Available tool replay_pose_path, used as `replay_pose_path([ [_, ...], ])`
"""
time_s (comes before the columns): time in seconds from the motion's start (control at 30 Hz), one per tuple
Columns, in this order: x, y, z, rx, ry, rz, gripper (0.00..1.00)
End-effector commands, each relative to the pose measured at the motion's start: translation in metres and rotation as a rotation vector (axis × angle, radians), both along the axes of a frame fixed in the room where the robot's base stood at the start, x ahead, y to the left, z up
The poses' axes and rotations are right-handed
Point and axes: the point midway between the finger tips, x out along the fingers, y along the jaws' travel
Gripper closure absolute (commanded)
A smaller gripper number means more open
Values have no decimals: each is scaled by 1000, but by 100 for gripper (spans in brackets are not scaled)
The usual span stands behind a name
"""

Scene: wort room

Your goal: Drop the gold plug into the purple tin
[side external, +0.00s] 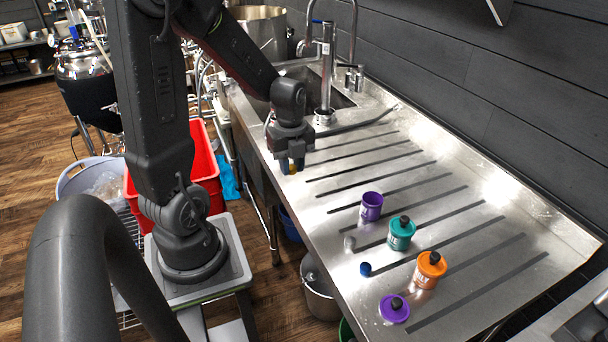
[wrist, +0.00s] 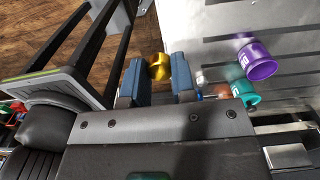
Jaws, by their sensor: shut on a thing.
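My gripper (side external: 291,168) is shut on the gold plug (wrist: 158,67) and holds it above the left edge of the steel counter, near the sink. In the wrist view the plug sits between the two blue fingers of my gripper (wrist: 157,78). Only a little gold shows in the side view (side external: 293,169). The purple tin (side external: 371,207) stands upright and open-topped on the counter, to the right of my gripper and apart from it. It also shows at the right in the wrist view (wrist: 258,64).
A teal tin (side external: 401,236) and an orange tin (side external: 429,273), both with black knobs, stand beyond the purple tin. A purple piece with a dark knob (side external: 394,310), a blue plug (side external: 366,269) and a silver plug (side external: 349,243) are nearby. A faucet (side external: 326,70) rises behind.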

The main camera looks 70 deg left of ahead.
Motion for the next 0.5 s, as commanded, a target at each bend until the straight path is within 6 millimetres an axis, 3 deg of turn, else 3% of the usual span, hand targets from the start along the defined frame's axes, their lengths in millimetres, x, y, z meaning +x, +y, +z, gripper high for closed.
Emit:
replay_pose_path([
  [0.37,-1,2,2,0,0,-1,97],
  [0.5,16,-3,3,-1,1,-7,97],
])
